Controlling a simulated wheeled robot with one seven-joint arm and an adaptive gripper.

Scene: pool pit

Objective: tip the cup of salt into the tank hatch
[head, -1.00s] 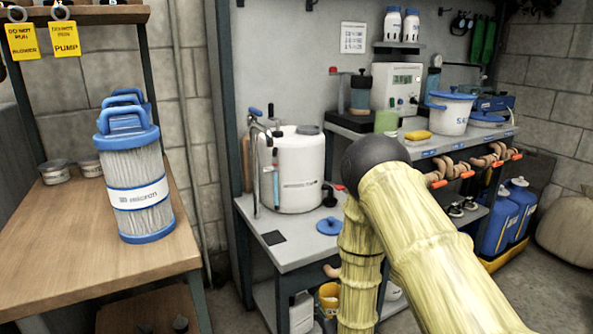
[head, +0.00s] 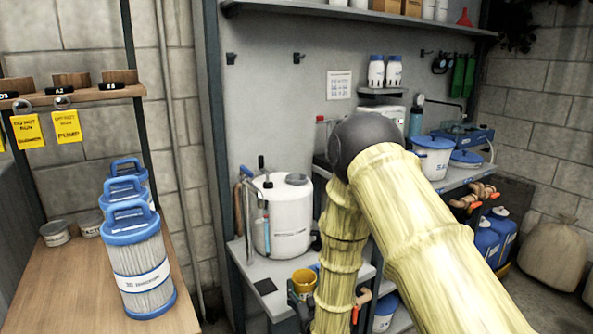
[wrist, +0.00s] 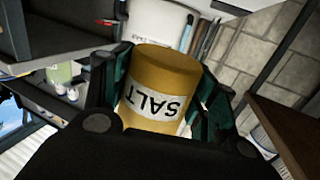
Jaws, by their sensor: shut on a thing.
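The yellow cup (head: 303,279) is held by my gripper (head: 302,289) at the front edge of the bench, left of my arm. It looks roughly upright in the head view; its contents cannot be made out. In the wrist view the cup (wrist: 166,78), labelled SALT, sits between the two dark green fingers (wrist: 158,95). The white tank (head: 283,222) stands on the bench behind and above the cup. Its round grey hatch (head: 296,179) is on top; I cannot tell whether it is open. The tank also shows beyond the cup in the wrist view (wrist: 158,22).
Pipes and a hose (head: 244,225) stand at the tank's left side. A wooden table (head: 80,290) with blue-capped filter cartridges (head: 142,270) is at the left. A white bucket (head: 433,160) stands on the bench at the right. A shelf (head: 360,14) runs above.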

